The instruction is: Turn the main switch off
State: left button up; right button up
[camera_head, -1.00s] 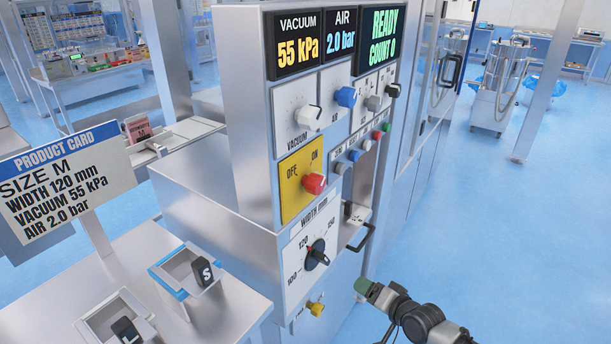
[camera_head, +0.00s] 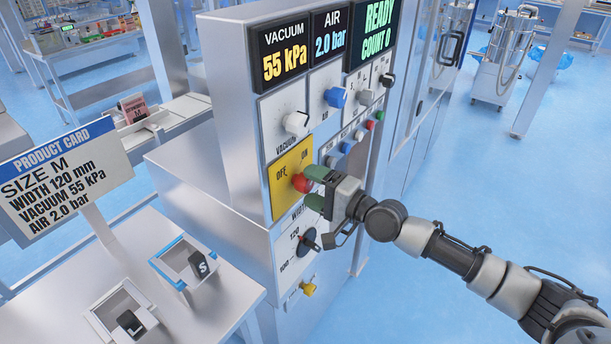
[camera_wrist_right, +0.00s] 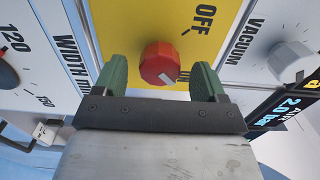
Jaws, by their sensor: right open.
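The main switch is a red knob (camera_head: 301,182) on a yellow plate (camera_head: 284,191) marked OFF and ON, on the machine's front panel. In the right wrist view the red knob (camera_wrist_right: 160,64) shows its pale pointer line toward the ON mark. My right gripper (camera_head: 314,188) has green fingertips and is at the knob. In the right wrist view the open fingers of my right gripper (camera_wrist_right: 160,82) stand on either side of the knob, with gaps visible. Contact cannot be seen. My left gripper is not in view.
Close to the switch are the vacuum knob (camera_head: 296,122) above and the width dial (camera_head: 308,238) below. A blue air knob (camera_head: 336,97) and several small buttons sit to the upper right. The product card (camera_head: 62,177) and two bins stand at left.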

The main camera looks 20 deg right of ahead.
jog(key=shift+x, duration=1)
jog(key=shift+w+a, duration=0.1)
jog(key=shift+w, duration=0.05)
jog(key=c, duration=0.9)
jog(key=shift+c, duration=0.2)
